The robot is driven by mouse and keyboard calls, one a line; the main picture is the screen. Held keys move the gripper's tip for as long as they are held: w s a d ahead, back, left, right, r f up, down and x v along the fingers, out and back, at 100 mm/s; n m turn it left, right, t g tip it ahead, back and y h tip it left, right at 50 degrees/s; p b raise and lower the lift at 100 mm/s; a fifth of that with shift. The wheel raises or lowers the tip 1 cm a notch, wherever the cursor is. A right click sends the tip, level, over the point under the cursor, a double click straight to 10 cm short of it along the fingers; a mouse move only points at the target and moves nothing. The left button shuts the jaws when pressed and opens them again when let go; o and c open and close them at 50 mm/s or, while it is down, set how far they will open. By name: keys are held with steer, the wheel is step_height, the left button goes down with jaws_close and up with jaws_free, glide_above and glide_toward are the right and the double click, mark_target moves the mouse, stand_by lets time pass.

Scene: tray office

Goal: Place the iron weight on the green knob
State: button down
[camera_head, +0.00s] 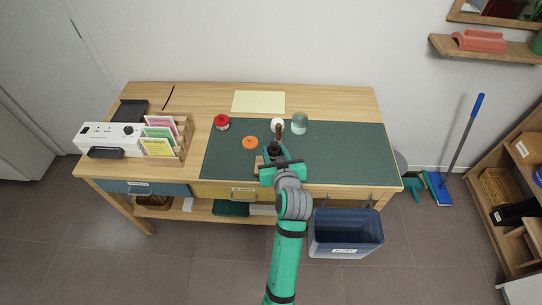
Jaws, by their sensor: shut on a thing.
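My gripper (276,154) is over the front middle of the dark green mat, seen from behind and above. It is shut on a dark thing (274,147), likely the iron weight, mostly hidden by the gripper. A thin brown upright part (278,131) shows just beyond it; I cannot tell what it belongs to. A grey-green rounded thing (300,122), possibly the green knob, stands at the mat's back edge, beyond and right of my gripper. It is apart from the gripper.
A white round thing (277,123), an orange disc (250,142) and a red-topped jar (222,122) stand nearby. A small tan block (259,162) shows left of my gripper. A wooden file rack (183,150) stands left. The mat's right half (350,152) is clear.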

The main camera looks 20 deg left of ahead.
steer(key=w+a+f, duration=0.1)
steer(key=f, duration=0.1)
steer(key=w+a+f, duration=0.1)
steer(key=w, duration=0.1)
steer(key=w+f, duration=0.1)
steer(key=f, duration=0.1)
steer(key=shift+w+a+f, duration=0.25)
steer(key=shift+a+f, duration=0.1)
steer(key=shift+a, duration=0.05)
steer(key=shift+w+f, duration=0.15)
steer(key=shift+f, duration=1.55)
steer(key=shift+f, duration=0.15)
steer(key=c, duration=1.2)
jaws_free()
